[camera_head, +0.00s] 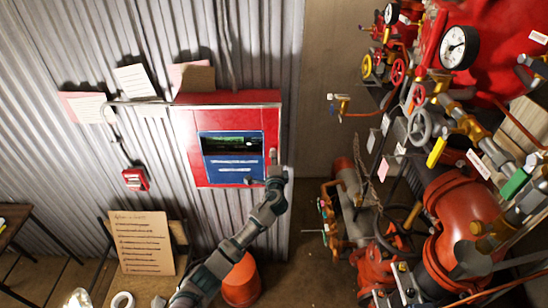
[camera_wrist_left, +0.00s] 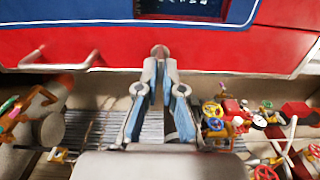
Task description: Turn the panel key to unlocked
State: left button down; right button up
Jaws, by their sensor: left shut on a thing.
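The red alarm panel (camera_head: 232,98) with a blue face (camera_head: 231,178) and a dark screen hangs on the corrugated wall. My left gripper (camera_head: 273,158) reaches up to the panel's lower right side. In the left wrist view, its two fingers (camera_wrist_left: 160,68) close together at the panel's red border (camera_wrist_left: 100,46). A small rounded grey-brown piece, apparently the panel key (camera_wrist_left: 160,51), shows between the fingertips. The fingers hide most of it, so its turn position cannot be told. My right gripper is not in view.
Red pipes and valves (camera_head: 465,215) with gauges (camera_head: 459,47) crowd the right side. A red call box (camera_head: 134,179) is on the wall to the left. An orange bucket (camera_head: 241,281) and a notice board (camera_head: 142,243) stand below the panel.

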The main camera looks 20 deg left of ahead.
pick_arm(q)
jog(key=shift+d+f, duration=0.1)
jog(key=shift+f, duration=0.1)
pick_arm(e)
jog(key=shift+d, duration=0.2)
pick_arm(q)
jog(key=c, duration=1.3)
grip_release()
jog(key=shift+w+d, duration=0.1)
jog(key=shift+w, duration=0.05)
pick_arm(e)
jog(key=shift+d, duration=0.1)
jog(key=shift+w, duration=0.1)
pick_arm(q)
jog(key=v, duration=1.2)
